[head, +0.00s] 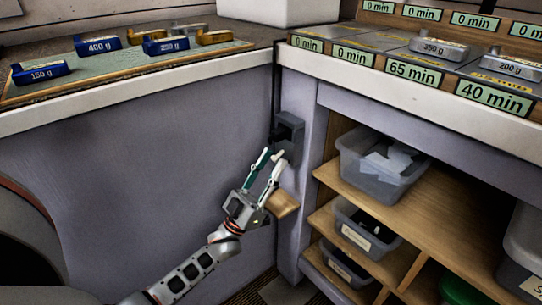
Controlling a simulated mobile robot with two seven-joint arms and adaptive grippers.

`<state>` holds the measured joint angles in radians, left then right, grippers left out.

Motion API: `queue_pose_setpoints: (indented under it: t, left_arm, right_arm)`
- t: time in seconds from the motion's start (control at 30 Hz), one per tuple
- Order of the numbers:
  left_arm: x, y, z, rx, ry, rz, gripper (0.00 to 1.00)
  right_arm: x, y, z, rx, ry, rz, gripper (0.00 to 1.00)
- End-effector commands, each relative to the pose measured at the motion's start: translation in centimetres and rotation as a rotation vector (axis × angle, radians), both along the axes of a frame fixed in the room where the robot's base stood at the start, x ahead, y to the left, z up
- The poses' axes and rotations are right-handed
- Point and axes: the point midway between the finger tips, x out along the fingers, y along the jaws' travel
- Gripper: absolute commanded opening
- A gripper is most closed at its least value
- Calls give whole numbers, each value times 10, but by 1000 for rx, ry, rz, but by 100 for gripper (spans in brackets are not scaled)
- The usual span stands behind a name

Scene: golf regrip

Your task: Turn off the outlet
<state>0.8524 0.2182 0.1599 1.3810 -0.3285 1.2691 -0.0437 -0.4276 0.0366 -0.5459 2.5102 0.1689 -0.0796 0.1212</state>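The outlet (288,135) is a dark grey box fixed on the purple panel, close to the corner below the worktops. A dark cable runs up from it to the counter edge. My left gripper (275,156) is just below and in front of the outlet, pointing up at it. Its two fingers, one with a teal face, stand apart with nothing seen between them. Whether a fingertip touches the outlet I cannot tell. The outlet's switch is too small and dark to make out. My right gripper is not in view.
A light wooden piece (282,204) sits behind my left gripper. Shelves at right hold grey bins (384,165). The left worktop (130,92) carries labelled weights on a green mat; the right worktop (420,95) has minute labels and two grey weights.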

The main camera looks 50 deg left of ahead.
Motion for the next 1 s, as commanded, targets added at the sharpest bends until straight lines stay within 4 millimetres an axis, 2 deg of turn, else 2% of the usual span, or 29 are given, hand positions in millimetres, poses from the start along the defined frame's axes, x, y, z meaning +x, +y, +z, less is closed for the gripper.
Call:
queue_pose_setpoints:
  t: [0.33,0.8,1.0]
  left_arm:
    - [-5,0,-7,1,4,-1,31]
    - [-60,5,-73,0,4,-1,31]
    - [-73,6,-89,1,1,-1,31]
  right_arm:
    - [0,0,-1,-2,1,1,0]
    - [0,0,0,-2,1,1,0]
    - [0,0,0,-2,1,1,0]
